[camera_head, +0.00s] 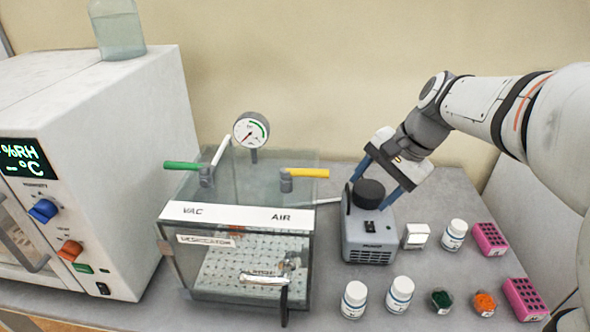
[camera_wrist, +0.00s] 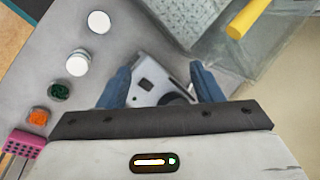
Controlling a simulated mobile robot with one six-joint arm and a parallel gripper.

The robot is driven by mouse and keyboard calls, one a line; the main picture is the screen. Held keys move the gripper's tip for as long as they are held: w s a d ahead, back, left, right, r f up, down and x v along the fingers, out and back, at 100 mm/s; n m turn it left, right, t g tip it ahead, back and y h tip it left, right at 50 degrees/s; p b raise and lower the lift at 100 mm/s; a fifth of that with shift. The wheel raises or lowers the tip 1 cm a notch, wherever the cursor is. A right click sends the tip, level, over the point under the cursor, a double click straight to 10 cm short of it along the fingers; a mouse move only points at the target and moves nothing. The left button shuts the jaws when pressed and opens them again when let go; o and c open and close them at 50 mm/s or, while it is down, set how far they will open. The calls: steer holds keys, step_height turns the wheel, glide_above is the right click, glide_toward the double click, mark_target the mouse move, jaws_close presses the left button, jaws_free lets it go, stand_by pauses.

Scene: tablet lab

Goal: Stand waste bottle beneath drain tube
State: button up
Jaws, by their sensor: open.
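A clear glass bottle (camera_head: 118,30) holding pale liquid stands upright on top of the white chamber at the far left; its top is cut off by the frame. I cannot tell whether it is the waste bottle. No drain tube can be made out for certain. My gripper (camera_head: 372,190) is open, its blue fingers pointing down around or just above the black round top of a grey pump box (camera_head: 368,240). In the wrist view, the pump box (camera_wrist: 148,82) shows between the open fingers (camera_wrist: 160,73). I cannot tell whether they touch it.
A white humidity chamber (camera_head: 95,120) fills the left. A clear desiccator box (camera_head: 232,215) with a gauge (camera_head: 251,130) and green and yellow handles stands in the middle. Several small white bottles, green and orange jars (camera_head: 484,304) and pink racks (camera_head: 489,239) crowd the right.

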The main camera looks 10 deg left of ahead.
steer(key=w+a+f+m+g+y+b, duration=0.1)
steer(key=w+a+f+m+y+b, duration=0.15)
steer(key=w+f, duration=0.4)
steer(key=w+a+f+m+g+y+b, duration=0.1)
steer(key=w+a+f+m+y+b, duration=0.2)
steer(key=w, duration=0.7)
steer(key=w+a+f+m+g+y+b, duration=0.1)
steer(key=w+a+f+m+y+b, duration=0.2)
steer(key=w, duration=0.6)
steer(key=shift+g, duration=0.6)
steer(key=shift+w+f+p+x, duration=0.15)
steer(key=shift+w+p+x, duration=0.15)
steer(key=shift+x, duration=3.2)
steer(key=shift+w+f+p+x, duration=0.2)
steer(key=shift+w+x, duration=0.15)
steer(key=shift+x, duration=3.15)
steer(key=shift+w+f+p+x, duration=0.15)
steer(key=shift+w+p+x, duration=0.15)
steer(key=shift+x, duration=3.2)
steer(key=shift+c, duration=0.2)
jaws_close()
